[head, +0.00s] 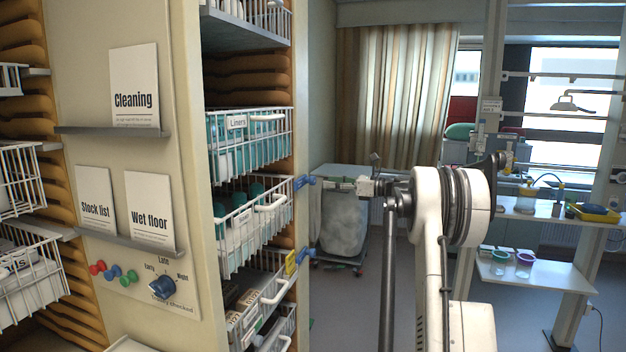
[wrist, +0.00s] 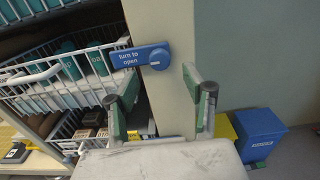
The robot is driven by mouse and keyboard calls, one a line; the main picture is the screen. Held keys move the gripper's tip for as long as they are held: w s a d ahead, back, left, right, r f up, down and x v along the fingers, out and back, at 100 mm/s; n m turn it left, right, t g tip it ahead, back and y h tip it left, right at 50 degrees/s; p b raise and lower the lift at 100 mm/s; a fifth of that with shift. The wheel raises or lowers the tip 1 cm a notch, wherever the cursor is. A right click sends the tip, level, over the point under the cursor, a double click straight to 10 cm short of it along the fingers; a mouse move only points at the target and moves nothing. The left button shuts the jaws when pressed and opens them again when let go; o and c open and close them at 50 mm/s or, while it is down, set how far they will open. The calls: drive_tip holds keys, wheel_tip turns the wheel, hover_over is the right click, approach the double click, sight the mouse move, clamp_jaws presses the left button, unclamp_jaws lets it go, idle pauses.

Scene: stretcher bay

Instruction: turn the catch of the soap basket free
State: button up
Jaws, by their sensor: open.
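The soap basket (head: 245,222) is likely the white wire basket of teal-topped bottles below the Liners basket; its own label cannot be read. Its blue catch (head: 304,182) sits on the cabinet's edge beside it. In the wrist view the catch (wrist: 140,57), marked "turn to open", has a round knob at right and a bar lying roughly level to the left, across the basket's (wrist: 75,75) end. My gripper (head: 331,184) points left at the catch. In the wrist view my gripper (wrist: 160,90) is open and empty, its green-padded fingers apart, with the catch beyond them.
The Liners basket (head: 250,138) is above, and a lower basket with a yellow tag (head: 262,290) has a second blue catch (head: 304,256). A bagged trolley (head: 343,222) stands behind my gripper. A blue bin (wrist: 260,132) is on the floor at right.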

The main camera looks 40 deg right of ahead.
sight(315, 181)
drive_tip(key=p+x, duration=0.1)
drive_tip(key=x, duration=0.5)
drive_tip(key=shift+w+a, duration=0.25)
drive_tip(key=shift+w, duration=0.05)
drive_tip(key=shift+c, duration=0.3)
clamp_jaws()
